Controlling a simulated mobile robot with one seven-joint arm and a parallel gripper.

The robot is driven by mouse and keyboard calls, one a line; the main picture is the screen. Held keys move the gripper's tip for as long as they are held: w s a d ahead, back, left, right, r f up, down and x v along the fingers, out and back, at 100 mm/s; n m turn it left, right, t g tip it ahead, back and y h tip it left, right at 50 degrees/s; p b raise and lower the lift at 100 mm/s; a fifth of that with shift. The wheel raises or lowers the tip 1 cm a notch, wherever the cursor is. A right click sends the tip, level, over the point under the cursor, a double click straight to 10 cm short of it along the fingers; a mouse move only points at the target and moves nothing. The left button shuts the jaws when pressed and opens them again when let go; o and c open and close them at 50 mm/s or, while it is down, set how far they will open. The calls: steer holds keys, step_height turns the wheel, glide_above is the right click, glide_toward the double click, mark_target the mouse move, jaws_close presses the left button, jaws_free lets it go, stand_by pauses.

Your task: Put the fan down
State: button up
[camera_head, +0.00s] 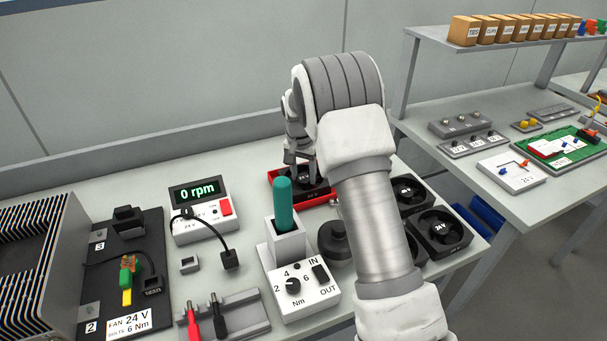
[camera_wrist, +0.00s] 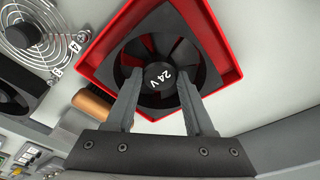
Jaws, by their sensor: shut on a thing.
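The black fan (camera_wrist: 150,48), its hub marked 24 V, lies within the walls of a red square tray (camera_wrist: 222,35) in the wrist view. In the head view the fan (camera_head: 318,188) and the red tray (camera_head: 320,202) show partly behind my arm. My gripper (camera_wrist: 160,76) is shut on the fan, its two fingers on either side of the hub. In the head view my gripper (camera_head: 303,166) points down over the tray. I cannot tell whether the fan rests fully on the tray floor.
Several other black fans (camera_head: 440,231) stand right of my arm. The green-handled tool (camera_head: 284,205) in its grey holder, the torque box (camera_head: 302,291) and the 0 rpm meter (camera_head: 203,218) are left and in front. A wire fan guard (camera_wrist: 42,35) lies beside the tray.

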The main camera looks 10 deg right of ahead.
steer(key=shift+f, duration=0.1)
steer(key=o, duration=1.2)
